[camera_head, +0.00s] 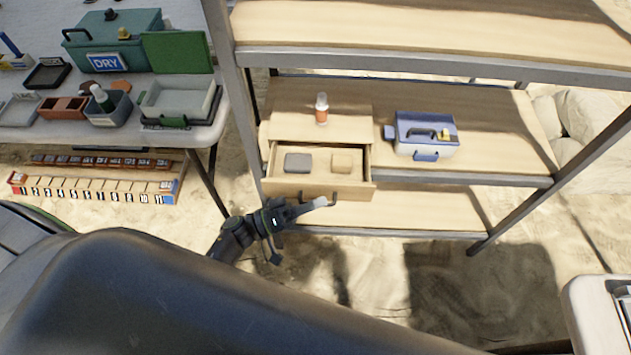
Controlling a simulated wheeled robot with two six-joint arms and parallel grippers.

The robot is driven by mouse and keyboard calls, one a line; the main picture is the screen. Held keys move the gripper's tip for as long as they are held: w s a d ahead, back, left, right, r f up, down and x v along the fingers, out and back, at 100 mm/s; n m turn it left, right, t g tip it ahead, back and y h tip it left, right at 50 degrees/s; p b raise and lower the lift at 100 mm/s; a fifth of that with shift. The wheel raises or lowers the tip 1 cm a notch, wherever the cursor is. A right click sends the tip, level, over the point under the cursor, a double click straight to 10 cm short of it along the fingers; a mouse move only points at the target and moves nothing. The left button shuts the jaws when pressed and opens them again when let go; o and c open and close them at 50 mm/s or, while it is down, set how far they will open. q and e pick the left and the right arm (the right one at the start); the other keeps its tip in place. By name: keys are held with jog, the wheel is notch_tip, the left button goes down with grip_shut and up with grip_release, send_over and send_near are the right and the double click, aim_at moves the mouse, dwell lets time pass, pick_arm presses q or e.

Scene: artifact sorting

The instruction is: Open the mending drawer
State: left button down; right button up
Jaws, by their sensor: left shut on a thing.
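The wooden drawer (287,187) in the small cabinet on the shelf stands pulled out, with its inside showing. A dark grey block (298,163) and a tan block (342,162) lie in it. My left gripper (318,203) is at the drawer's front, shut at the dark handle (333,196). The gripper partly hides the handle. My right gripper is not in view.
A white and orange bottle (322,109) stands on the cabinet top. A blue and white box (425,135) sits to its right on the shelf. A metal shelf post (232,90) rises just left of the drawer. A table (200,134) with a green DRY box (112,45) and trays stands at left.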

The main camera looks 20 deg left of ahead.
pick_arm(q)
jog(key=shift+s+d+f+p, duration=0.1)
jog(key=shift+s+d+p, duration=0.1)
jog(key=shift+s, duration=0.35)
jog(key=shift+s+d+p, duration=0.1)
jog(key=shift+s+p, duration=0.05)
jog(key=shift+s, duration=0.35)
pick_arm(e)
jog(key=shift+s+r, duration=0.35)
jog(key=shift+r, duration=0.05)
pick_arm(q)
jog(key=c, duration=1.8)
grip_release()
jog(key=shift+a, duration=0.1)
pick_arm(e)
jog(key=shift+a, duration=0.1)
